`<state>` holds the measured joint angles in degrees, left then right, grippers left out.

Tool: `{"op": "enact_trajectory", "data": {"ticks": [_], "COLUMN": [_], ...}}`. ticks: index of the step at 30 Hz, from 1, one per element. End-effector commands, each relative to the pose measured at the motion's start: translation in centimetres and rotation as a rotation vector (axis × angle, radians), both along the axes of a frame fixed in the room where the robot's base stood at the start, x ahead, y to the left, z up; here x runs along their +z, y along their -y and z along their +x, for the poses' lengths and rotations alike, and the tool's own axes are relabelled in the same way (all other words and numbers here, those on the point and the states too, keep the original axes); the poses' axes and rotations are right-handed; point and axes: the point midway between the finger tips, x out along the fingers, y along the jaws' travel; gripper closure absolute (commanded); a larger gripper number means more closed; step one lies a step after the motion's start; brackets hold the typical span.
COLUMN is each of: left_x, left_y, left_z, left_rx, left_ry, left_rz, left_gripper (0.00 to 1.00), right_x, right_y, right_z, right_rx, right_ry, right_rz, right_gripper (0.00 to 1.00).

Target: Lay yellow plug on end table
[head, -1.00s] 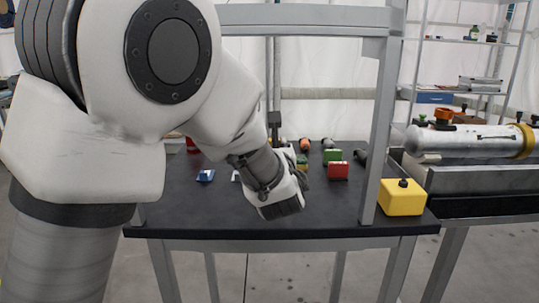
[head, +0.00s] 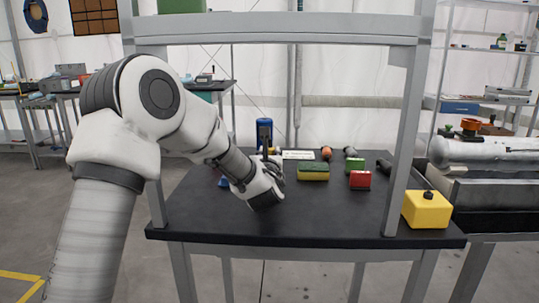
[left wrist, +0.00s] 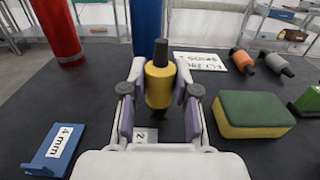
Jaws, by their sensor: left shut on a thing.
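The yellow plug (left wrist: 160,84) with a black stem on top is upright between the fingers of my left gripper (left wrist: 160,95) in the left wrist view. The gripper is shut on it. In the head view my left gripper (head: 273,172) is low over the black-topped table (head: 310,220), left of its middle. The plug is mostly hidden by the gripper there. I cannot tell whether its bottom touches the tabletop. My right gripper is not in view.
A blue cylinder (left wrist: 147,28) and a red cylinder (left wrist: 58,30) stand beyond the gripper. A green-yellow sponge (left wrist: 252,112) lies to its right, a blue "4 mm" piece (left wrist: 55,148) to its left. A yellow box (head: 426,209) is at the table's right. Uprights frame the table.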

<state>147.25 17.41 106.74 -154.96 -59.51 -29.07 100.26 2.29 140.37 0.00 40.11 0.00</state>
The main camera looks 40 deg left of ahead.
Motion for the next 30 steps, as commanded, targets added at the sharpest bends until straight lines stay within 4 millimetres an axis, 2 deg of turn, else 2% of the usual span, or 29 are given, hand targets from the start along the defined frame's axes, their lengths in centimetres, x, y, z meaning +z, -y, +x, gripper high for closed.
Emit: {"op": "enact_trajectory", "data": {"ticks": [4, 5, 6, 7, 15, 18, 23, 30], "left_x": [-0.4, -0.3, -0.3, -0.3, -0.2, 0.4, 0.0, -0.1], "left_y": [0.0, 0.0, 0.0, 0.0, 0.0, 0.0, 1.7, 5.0], "left_z": [0.0, 0.0, 0.0, 0.0, 0.0, 0.0, -2.7, -8.0], "left_rx": [0.0, 0.0, 0.0, 0.0, 0.0, 0.0, -0.002, -0.002], "left_ry": [0.0, 0.0, 0.0, 0.0, 0.0, -0.001, -0.002, -0.002], "left_rz": [0.0, 0.0, 0.0, 0.0, 0.0, -0.001, -0.001, 0.003], "left_gripper": [1.0, 0.64, 0.5, 0.46, 0.46, 0.46, 0.46, 0.46], "right_x": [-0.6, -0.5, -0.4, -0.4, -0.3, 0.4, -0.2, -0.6], "right_y": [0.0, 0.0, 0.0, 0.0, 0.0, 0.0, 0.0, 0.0], "right_z": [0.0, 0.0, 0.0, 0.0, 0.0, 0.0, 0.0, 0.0], "right_rx": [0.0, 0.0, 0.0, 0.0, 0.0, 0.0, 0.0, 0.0], "right_ry": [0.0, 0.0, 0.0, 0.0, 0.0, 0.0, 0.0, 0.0], "right_rz": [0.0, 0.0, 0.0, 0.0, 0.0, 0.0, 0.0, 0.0], "right_gripper": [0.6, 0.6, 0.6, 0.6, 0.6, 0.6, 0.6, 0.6]}}
